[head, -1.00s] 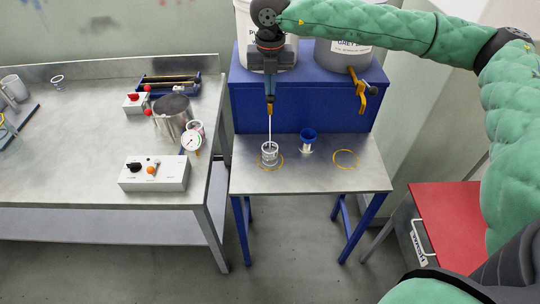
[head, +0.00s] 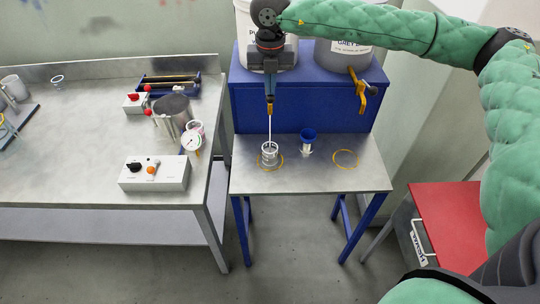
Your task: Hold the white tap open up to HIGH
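The white tap's drum (head: 247,22) stands on the blue stand at the back. The tap itself is mostly hidden behind my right gripper (head: 270,88), which is in front of it; whether its fingers are open or shut does not show clearly. A thin white stream falls from below the gripper into a clear cup (head: 269,155) on the steel table. The cup stands on the left yellow ring. The level mark inside the cup is too small to read. My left gripper is not in view.
A grey drum with a yellow tap (head: 363,88) stands to the right. A control box (head: 154,174) and gauge (head: 191,140) are on the left bench.

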